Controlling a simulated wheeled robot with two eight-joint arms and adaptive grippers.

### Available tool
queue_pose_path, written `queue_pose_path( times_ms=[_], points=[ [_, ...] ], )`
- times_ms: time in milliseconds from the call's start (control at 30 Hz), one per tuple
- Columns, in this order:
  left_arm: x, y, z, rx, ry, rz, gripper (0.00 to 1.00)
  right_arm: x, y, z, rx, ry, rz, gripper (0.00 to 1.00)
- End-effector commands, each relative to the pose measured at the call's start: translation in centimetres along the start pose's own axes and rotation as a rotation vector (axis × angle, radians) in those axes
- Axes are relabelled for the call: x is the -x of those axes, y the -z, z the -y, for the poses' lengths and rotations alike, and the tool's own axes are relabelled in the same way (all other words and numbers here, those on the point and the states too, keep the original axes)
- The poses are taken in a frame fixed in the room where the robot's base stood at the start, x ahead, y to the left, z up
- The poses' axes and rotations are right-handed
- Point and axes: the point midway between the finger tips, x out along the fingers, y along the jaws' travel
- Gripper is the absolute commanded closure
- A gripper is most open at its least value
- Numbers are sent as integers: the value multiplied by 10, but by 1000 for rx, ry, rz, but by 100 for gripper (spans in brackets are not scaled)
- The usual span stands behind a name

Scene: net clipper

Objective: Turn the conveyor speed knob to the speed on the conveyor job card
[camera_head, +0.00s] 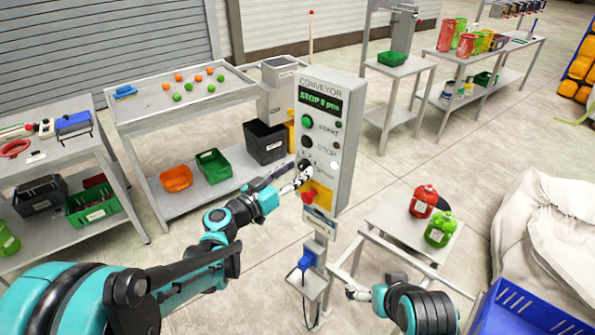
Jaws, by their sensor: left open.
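The grey conveyor control box (343,135) stands upright in the middle, headed CONVEYOR. Its dark display (320,101) shows green text that seems to read STOP 0 and a unit. Below are a green START button (307,122) and a dark STOP button (307,141). The dark speed knob (304,166) is partly hidden by my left gripper (298,179), which is open at it; contact cannot be told. A small pale card (319,228) hangs under the box; its writing is too small to read. My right gripper (352,292) is low, right of the box's post.
A red emergency button (308,197) on a yellow plate sits just below the knob. A small table (395,222) with red and green jugs stands right of the box. A sorting table (172,103) with orange and green balls is behind left. A blue crate (535,310) is front right.

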Motion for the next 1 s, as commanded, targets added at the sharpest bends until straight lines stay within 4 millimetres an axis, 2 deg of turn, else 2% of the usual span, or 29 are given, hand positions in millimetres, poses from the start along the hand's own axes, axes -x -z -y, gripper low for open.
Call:
queue_pose_path(
  times_ms=[133,367,467,567,1000],
  points=[
    [-9,0,0,0,0,0,52,-1,-1,0,0,0,0,0],
    [-10,0,0,0,0,0,52,-1,-1,0,0,0,0,0],
    [-10,0,0,0,0,0,73,-1,-1,0,0,0,0,0],
    [-10,0,0,0,0,0,99,-1,-1,0,0,0,0,0],
    [-10,0,0,59,1,1,100,-2,-1,0,0,0,0,0]
  ],
)
